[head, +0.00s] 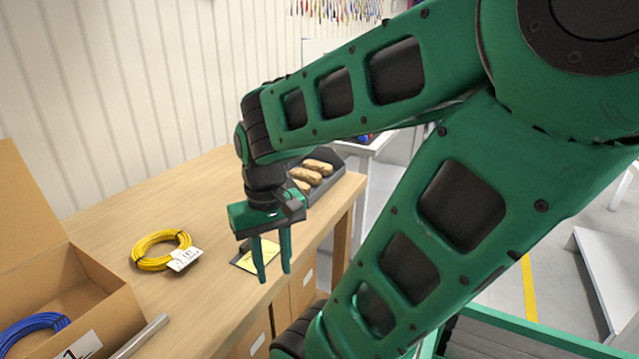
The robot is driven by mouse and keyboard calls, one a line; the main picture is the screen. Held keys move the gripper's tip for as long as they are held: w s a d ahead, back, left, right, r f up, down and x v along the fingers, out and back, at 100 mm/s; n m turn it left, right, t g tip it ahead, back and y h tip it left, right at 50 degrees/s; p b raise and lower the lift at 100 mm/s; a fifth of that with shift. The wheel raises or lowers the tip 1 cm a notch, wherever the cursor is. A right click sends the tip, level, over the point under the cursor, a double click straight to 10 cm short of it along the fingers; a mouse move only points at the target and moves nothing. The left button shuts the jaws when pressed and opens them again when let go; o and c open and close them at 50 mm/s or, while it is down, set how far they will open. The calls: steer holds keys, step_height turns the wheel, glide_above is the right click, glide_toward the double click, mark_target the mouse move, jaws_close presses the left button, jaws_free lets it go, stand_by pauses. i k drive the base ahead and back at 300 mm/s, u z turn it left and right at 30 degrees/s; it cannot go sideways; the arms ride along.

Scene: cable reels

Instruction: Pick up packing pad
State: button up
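Several brown, crumpled, elongated pieces, which look like packing pads (302,184), lie in a dark grey tray (334,188) near the table's far right end. My gripper (274,276) points down over the right side of the wooden table, nearer to me than the tray. Its two green fingers are apart with nothing visible between them. Behind the fingers, a yellow sheet (263,249) on a dark board is partly hidden. My wrist and arm cover part of the tray's left side.
A yellow cable coil (152,262) with a white tag lies left of my gripper. An open cardboard box (97,322) holding a blue cable coil (30,326) stands at the left front, beside a grey metal bar (142,337). The table's back left is clear.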

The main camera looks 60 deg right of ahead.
mark_target(310, 178)
steer(key=z, duration=1.35)
steer(key=k, duration=0.85)
steer(key=z, duration=0.75)
steer(key=i, duration=1.4)
steer(key=z, duration=0.15)
